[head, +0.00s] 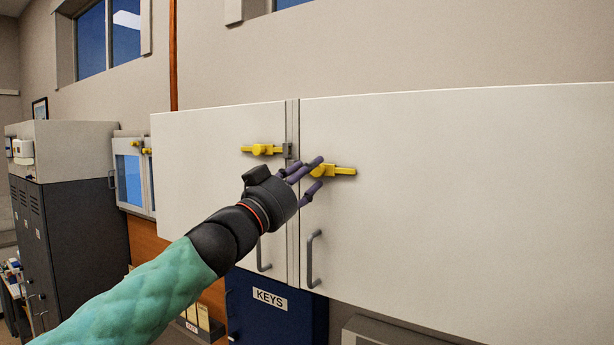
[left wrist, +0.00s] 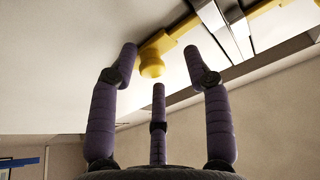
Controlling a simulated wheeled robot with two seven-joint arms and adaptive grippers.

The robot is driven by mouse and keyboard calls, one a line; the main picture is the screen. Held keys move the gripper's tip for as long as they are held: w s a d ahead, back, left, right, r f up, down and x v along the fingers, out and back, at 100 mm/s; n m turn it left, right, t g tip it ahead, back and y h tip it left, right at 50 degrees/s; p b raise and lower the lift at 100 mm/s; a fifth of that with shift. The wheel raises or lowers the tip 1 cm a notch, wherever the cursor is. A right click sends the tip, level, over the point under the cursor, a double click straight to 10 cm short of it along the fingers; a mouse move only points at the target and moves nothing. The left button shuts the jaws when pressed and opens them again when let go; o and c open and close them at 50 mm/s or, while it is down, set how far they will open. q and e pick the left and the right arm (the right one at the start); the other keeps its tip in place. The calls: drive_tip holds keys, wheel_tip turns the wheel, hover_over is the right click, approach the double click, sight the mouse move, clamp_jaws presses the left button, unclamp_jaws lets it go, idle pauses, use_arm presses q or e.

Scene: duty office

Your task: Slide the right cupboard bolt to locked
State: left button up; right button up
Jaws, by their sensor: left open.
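The right cupboard bolt (head: 345,171) is a yellow bar with a round knob, on the white right door (head: 450,210) near its left edge. My left gripper (head: 318,172) is open, with its purple fingers around the knob's area and hiding the bolt's left end. In the left wrist view the yellow knob (left wrist: 151,68) sits between the spread fingertips (left wrist: 159,66), nearest the left one; I cannot tell whether they touch. My right gripper is not in view.
Grey handles (head: 313,258) stick out low on both doors, below my gripper. A blue KEYS cabinet (head: 270,310) is under the doors. A smaller cabinet (head: 130,175) with yellow bolts hangs further left. The right door's face is clear right of the bolt.

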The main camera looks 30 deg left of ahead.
use_arm(q)
drive_tip(key=shift+s+d+f, duration=0.1)
drive_tip(key=shift+s, duration=0.25)
drive_tip(key=v, duration=1.1)
drive_tip(key=shift+a+f, duration=0.15)
drive_tip(key=shift+a, duration=0.1)
